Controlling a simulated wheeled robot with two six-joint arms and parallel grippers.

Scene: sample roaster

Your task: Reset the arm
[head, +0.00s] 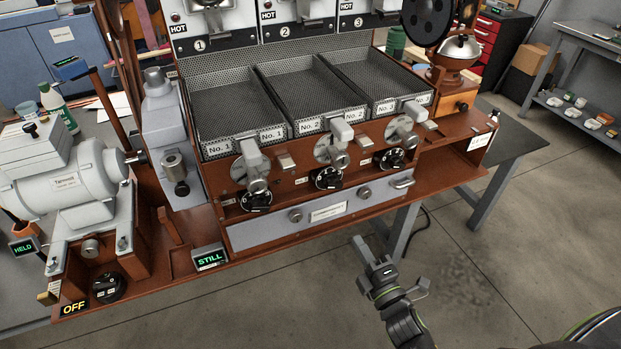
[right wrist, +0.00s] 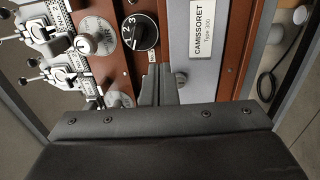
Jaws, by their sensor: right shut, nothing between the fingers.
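My right gripper (head: 364,250) hangs over the floor in front of the roaster bench, below its long grey drawer and apart from it. Its fingers are shut with nothing between them. In the right wrist view the closed fingers (right wrist: 160,84) point at the roaster's front, beside a black dial (right wrist: 139,32) and a "CAMISSORET Type 300" plate (right wrist: 203,30). My left gripper is in neither view. The sample roaster (head: 300,185) has three perforated trays, No. 1 (head: 225,105), No. 2 (head: 305,90) and No. 3 (head: 370,75).
Levers and black dials (head: 328,178) stick out along the roaster's front, above the grey drawer (head: 285,218). A grey motor (head: 75,180) and a "STILL" display (head: 210,260) stand at left. Table legs (head: 402,235) rise behind my gripper.

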